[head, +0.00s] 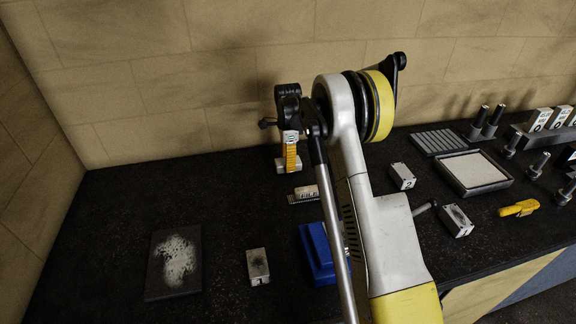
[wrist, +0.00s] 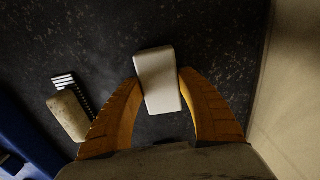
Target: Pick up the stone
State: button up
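A pale, off-white block-shaped stone (wrist: 159,80) lies between the two orange fingers of my gripper (wrist: 159,77) in the wrist view. One fingertip is at each long side, touching or almost touching it; I cannot tell whether they press on it. In the head view my gripper (head: 291,158) points down near the back wall. Part of the pale stone (head: 282,168) shows low beside the orange finger, at or close to the bench top.
A small labelled block (head: 306,192) with a dark ribbed strip is in front of my gripper. A blue block (head: 318,252), block 1 (head: 258,266) and a dark plate (head: 173,264) lie nearer. Block 2 (head: 402,176) is right of my arm. The back wall is close behind.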

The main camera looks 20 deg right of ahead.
jog(key=c, duration=0.4)
jog(key=shift+c, duration=0.2)
jog(key=shift+r, duration=0.1)
jog(key=shift+r, duration=0.25)
notch_tip(320, 180, up, 4)
jog(key=shift+f+p, duration=0.1)
jog(key=shift+p, duration=0.55)
jog(key=s+d+r+p, duration=0.1)
jog(key=d+r, duration=0.5)
jog(key=d, duration=0.5)
jog(key=shift+s+d+r+p, duration=0.25)
jog(key=shift+s+d+p, duration=0.05)
jog(key=shift+s+p, duration=0.1)
jog(key=o, duration=0.6)
jog(key=c, duration=0.4)
